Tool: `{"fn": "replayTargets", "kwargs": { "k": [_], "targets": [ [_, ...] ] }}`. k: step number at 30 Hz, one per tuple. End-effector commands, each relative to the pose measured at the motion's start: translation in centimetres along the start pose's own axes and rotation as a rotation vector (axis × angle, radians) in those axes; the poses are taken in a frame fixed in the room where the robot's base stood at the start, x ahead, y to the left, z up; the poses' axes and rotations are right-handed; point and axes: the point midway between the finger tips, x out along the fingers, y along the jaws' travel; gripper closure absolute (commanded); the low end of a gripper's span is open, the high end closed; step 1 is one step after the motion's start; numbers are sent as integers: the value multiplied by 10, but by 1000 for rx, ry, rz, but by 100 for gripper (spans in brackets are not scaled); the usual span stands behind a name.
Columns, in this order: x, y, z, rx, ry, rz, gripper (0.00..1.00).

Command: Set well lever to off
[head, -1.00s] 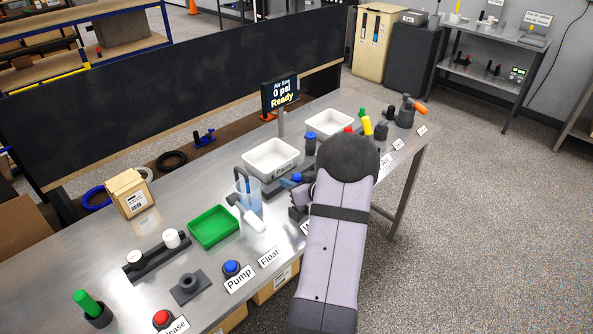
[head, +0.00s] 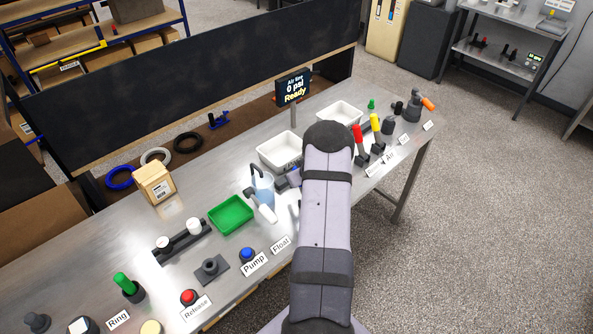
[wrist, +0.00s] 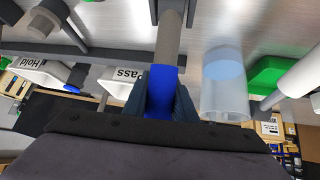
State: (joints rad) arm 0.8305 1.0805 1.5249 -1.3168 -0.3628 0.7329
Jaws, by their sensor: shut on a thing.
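In the wrist view, my gripper (wrist: 160,95) is shut on a blue handle grip (wrist: 162,80), with a finger on each side. A grey shaft (wrist: 168,38) runs on from the grip toward the top of the picture. I take this to be the well lever; no label reading "Well" or "off" is legible. In the head view, my gripper (head: 292,179) shows only in part beside my arm, left of it, and my arm hides most of the lever. Which way the lever leans cannot be told.
A clear beaker with bluish liquid (head: 264,188) stands close left of my gripper; it also shows in the wrist view (wrist: 224,85). White trays, a green tray (head: 230,214) and red (head: 357,136) and yellow (head: 375,123) levers are nearby. A screen (head: 293,87) reads "0 psi Ready".

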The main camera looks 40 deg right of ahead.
Motion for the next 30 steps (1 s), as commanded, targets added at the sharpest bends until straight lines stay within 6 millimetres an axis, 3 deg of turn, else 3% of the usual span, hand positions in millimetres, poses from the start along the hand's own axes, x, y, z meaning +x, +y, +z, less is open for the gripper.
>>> {"fn": "replayTargets", "kwargs": {
  "k": [14, 15, 17, 30],
  "targets": [
    [1, 0, -2, -5, -7, 2, 100],
    [1, 0, -2, -5, -7, 1, 68],
    [1, 0, -1, -5, -7, 1, 57],
    [-3, 0, 0, -3, -8, 1, 57]
  ]
}}
